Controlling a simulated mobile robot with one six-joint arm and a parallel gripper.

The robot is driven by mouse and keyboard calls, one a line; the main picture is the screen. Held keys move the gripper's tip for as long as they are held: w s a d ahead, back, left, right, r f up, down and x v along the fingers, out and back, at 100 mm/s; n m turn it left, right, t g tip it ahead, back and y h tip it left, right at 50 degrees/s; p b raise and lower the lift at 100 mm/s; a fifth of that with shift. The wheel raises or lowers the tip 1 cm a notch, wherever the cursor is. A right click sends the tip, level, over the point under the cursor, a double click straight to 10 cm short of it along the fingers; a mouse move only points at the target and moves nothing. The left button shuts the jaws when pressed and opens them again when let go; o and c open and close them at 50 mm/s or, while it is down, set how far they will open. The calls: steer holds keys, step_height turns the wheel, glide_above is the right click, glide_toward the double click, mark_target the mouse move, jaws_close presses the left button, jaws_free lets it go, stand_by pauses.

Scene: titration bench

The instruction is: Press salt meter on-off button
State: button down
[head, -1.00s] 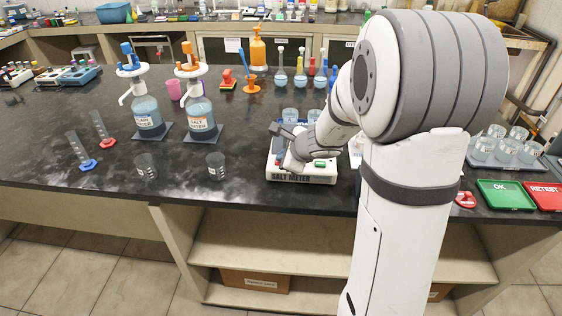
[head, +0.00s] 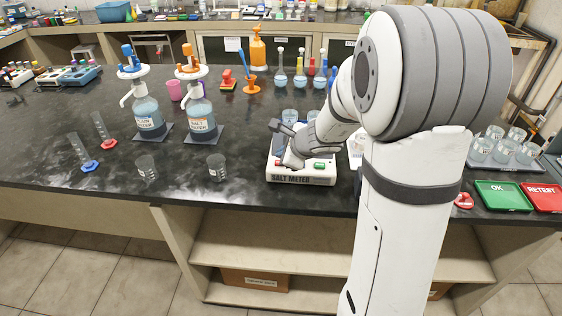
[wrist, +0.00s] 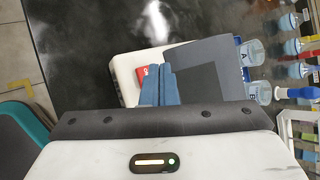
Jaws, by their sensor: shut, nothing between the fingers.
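The white salt meter (head: 303,180) stands near the bench's front edge, with its name on the front face. A green button (head: 319,165) shows on its right side in the head view. My gripper (head: 286,163) is shut and empty, low over the meter's left part. In the wrist view its blue fingers (wrist: 157,87) are together over the meter (wrist: 126,75), right beside a red button (wrist: 142,76). I cannot tell whether the fingertips touch the meter. The gripper and wrist hide part of the meter's top.
Beakers (wrist: 258,92) stand close behind the meter. Two empty beakers (head: 217,168) stand to its left, and the salt water bottle (head: 201,120) is farther back. Green OK (head: 503,196) and red RETEST (head: 543,197) trays lie right of my arm.

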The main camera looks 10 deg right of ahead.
steer(key=shift+r+p, duration=2)
steer(key=shift+r, duration=0.5)
steer(key=shift+a, duration=0.1)
steer(key=s+a+r+n+g+y, duration=0.1)
steer(key=s+a+r+n, duration=0.2)
steer(key=s+n, duration=0.3)
steer(key=s+a+r+n+g, duration=0.2)
steer(key=s+a+n, duration=0.1)
steer(key=s+n, duration=0.3)
steer(key=s+d+n+g+h, duration=0.1)
steer(key=s+d+n+h, duration=0.1)
steer(key=s+n, duration=0.3)
steer(key=s+d+n+g+h, duration=0.1)
steer(key=s+d+n, duration=0.3)
steer(key=s, duration=0.6)
steer(key=shift+s+r+n+g+h, duration=0.3)
steer(key=shift+n+h, duration=0.3)
steer(key=shift+h, duration=0.3)
